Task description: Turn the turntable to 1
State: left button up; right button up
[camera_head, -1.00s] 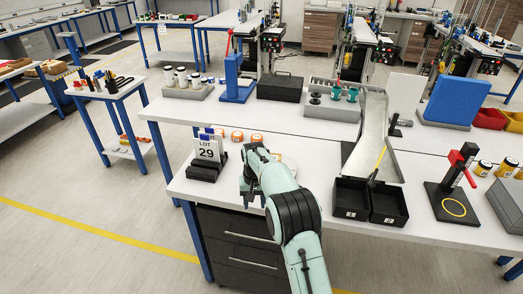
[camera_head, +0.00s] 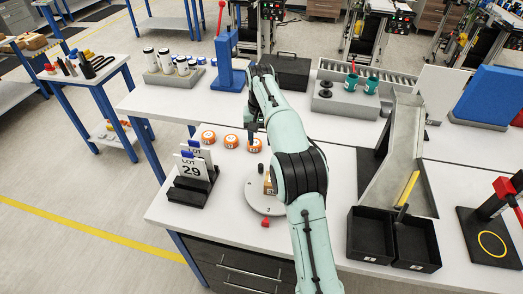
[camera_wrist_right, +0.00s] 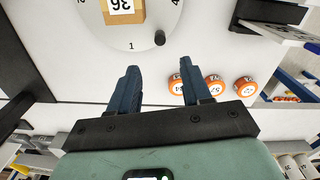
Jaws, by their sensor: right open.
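The turntable (camera_head: 258,203) is a light grey round disc on the near table, partly hidden behind my right arm. A small brown box (camera_head: 268,187) stands on it, and a red pointer (camera_head: 265,222) lies at its near edge. A 3 shows on the disc's near left. In the right wrist view the turntable (camera_wrist_right: 95,25) fills the top, with a 1 near its rim, a black knob (camera_wrist_right: 160,38) beside that 1, and the labelled box (camera_wrist_right: 123,11). My right gripper (camera_wrist_right: 159,72) is open and empty, its fingertips short of the knob and apart from it.
Several orange rolls (camera_head: 231,141) sit beside my right gripper. The LOT 29 card holder (camera_head: 190,190) stands left of the turntable. Two black bins (camera_head: 370,235) and a metal chute (camera_head: 395,160) are to the right. Bare table lies between the holder and the turntable.

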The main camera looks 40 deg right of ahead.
aim_at(261, 165)
notch_tip(261, 165, down, 13)
jog(key=shift+w+d+r, duration=0.1)
jog(key=shift+w+d, duration=0.05)
dwell(0.4)
grip_shut()
